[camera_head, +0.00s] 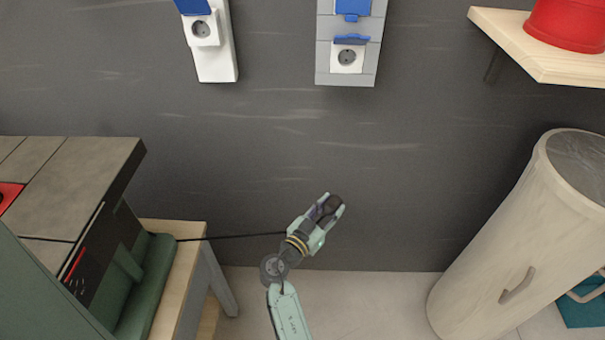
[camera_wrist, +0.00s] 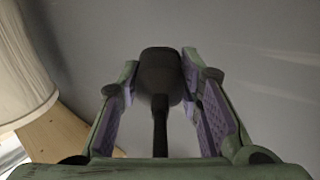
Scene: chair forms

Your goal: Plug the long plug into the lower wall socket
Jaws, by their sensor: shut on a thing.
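My gripper (camera_head: 329,207) is shut on a black plug (camera_wrist: 160,78), held between the purple finger pads in the wrist view. In the head view the plug (camera_head: 331,203) shows dark at the fingertips, in front of the dark wall. Its black cord (camera_head: 235,236) runs left to the green appliance. Two sockets are on the wall above: a left socket (camera_head: 201,29) on a white panel and a right socket (camera_head: 347,58) on a grey panel. Both have blue lids raised. The right one sits lower in the picture. The plug is well apart from both. Its prongs are hidden.
A wooden shelf (camera_head: 545,55) with a red pot (camera_head: 570,22) juts out at upper right. A pale cylindrical bin (camera_head: 520,235) stands at right. At left are a grey-topped green appliance (camera_head: 75,195) and a wooden bench (camera_head: 185,262). The wall between is clear.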

